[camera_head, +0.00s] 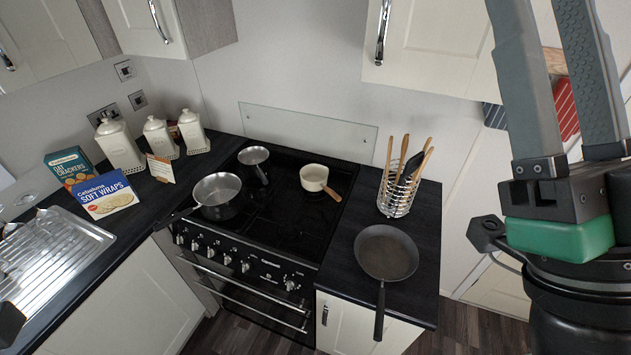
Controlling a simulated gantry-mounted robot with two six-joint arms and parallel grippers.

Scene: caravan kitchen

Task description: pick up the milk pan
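The cream milk pan (314,177) stands upright on the back right of the black hob (270,215). Its short wooden handle points right and toward the front. My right gripper (543,12) is close to the camera at the right edge, fingers upward, with a wide gap between them and nothing seen in it. The fingertips run up to the top edge of the picture. It is well apart from the pan. My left gripper cannot be made out; a dark shape at the lower left edge is unclear.
A steel saucepan (218,196) and a smaller pan (253,157) share the hob. A black frying pan (386,254) and utensil rack (398,192) occupy the right counter. A wall cabinet (440,50) hangs above it.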

